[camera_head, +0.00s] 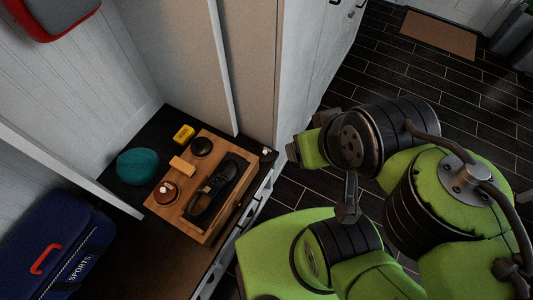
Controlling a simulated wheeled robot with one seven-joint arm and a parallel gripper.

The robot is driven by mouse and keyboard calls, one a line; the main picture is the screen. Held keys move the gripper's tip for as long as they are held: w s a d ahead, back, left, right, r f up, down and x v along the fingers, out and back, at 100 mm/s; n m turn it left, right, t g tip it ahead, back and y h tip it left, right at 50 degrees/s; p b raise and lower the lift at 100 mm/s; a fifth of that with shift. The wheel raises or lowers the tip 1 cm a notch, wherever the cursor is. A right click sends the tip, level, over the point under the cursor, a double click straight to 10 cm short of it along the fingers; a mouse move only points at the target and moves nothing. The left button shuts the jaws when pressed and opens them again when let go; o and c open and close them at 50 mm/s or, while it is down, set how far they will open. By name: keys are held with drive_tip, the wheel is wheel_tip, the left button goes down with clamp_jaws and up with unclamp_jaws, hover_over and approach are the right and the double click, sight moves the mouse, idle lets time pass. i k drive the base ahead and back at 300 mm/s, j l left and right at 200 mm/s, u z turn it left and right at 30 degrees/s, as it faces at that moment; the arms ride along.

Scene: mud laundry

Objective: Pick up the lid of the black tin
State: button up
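A small round black tin (201,146) sits near the far edge of a wooden board (201,235) on the dark bench top. Its top looks dark; I cannot tell the lid from the body at this size. A second round tin (165,192), brown with a pale centre, stands at the board's left edge. My green and black arm fills the right side of the view. My gripper (294,152) seems to be at its left end, to the right of the board and well apart from the tin. Its fingers are not clear and nothing shows held.
A black shoe (222,187) and a wooden block or brush (181,167) lie on the board. A yellow item (184,134) and teal beanie (138,166) sit beside it. A blue sports bag (60,250) is lower left. A pale wall panel (245,60) rises behind.

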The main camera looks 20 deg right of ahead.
sight(265, 153)
drive_tip(key=i+l+u, duration=0.1)
drive_tip(key=u, duration=0.4)
drive_tip(key=i+l+u, duration=0.1)
drive_tip(key=u, duration=0.35)
drive_tip(key=l+u, duration=0.2)
drive_tip(key=u, duration=0.3)
